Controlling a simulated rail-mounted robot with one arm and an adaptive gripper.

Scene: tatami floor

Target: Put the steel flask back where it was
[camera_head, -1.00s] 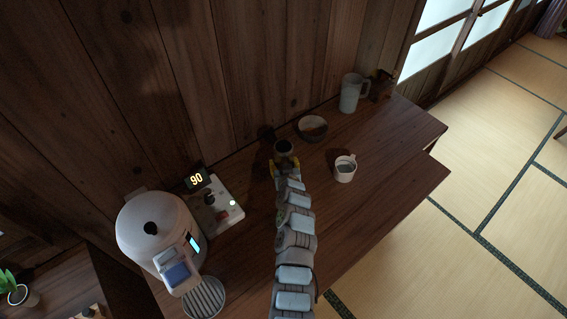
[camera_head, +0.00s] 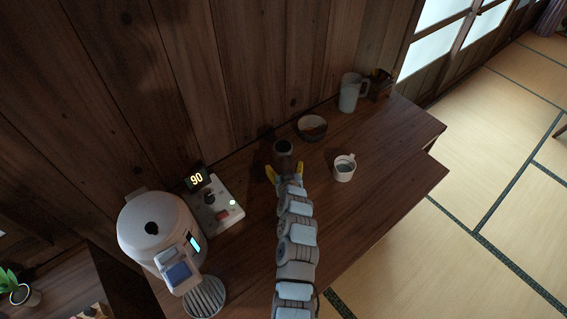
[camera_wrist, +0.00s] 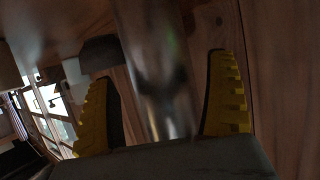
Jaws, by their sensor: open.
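The steel flask (camera_head: 283,151) stands upright on the wooden table near the back wall, with its dark round opening facing up. In the wrist view the flask (camera_wrist: 155,70) is a blurred, shiny upright shape between the two yellow fingers. My gripper (camera_head: 285,172) is open just in front of the flask. In the wrist view my gripper (camera_wrist: 165,100) has a finger on each side of the flask, with a gap visible at the right finger. The base of the flask is hidden by my gripper and arm in the head view.
A white cup (camera_head: 344,172) stands close to the right. A bowl (camera_head: 311,128), a pale mug (camera_head: 350,93) and a dark box (camera_head: 380,84) stand behind. A control panel reading 90 (camera_head: 215,205) and a white water boiler (camera_head: 158,232) are at left. The front right tabletop is clear.

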